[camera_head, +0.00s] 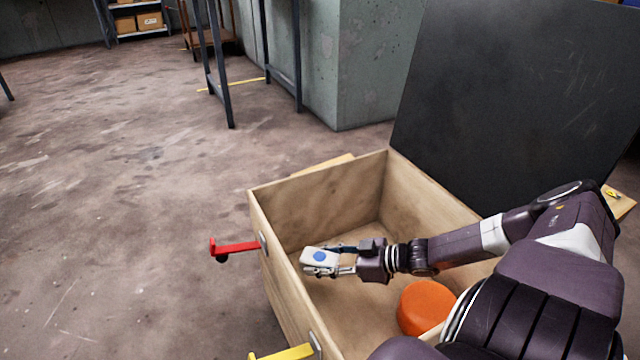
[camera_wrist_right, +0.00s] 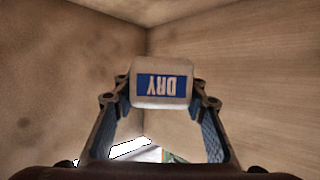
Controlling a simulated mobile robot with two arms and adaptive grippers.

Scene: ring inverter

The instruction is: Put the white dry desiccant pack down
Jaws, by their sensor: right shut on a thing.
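In the right wrist view the white pack (camera_wrist_right: 161,84) shows a blue label reading DRY, upside down. My right gripper (camera_head: 338,262) is shut on the pack and holds it inside the open wooden crate (camera_head: 318,205). The fingers show on both sides of the pack in the right wrist view (camera_wrist_right: 160,95). Whether the pack touches the crate floor I cannot tell. My left gripper is not in view.
An orange round object (camera_head: 426,306) lies in the crate near my right arm. A red latch handle (camera_head: 235,247) and a yellow one (camera_head: 285,353) stick out from the crate's left side. A dark panel (camera_head: 515,90) stands behind the crate. Open floor (camera_head: 130,200) lies to the left.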

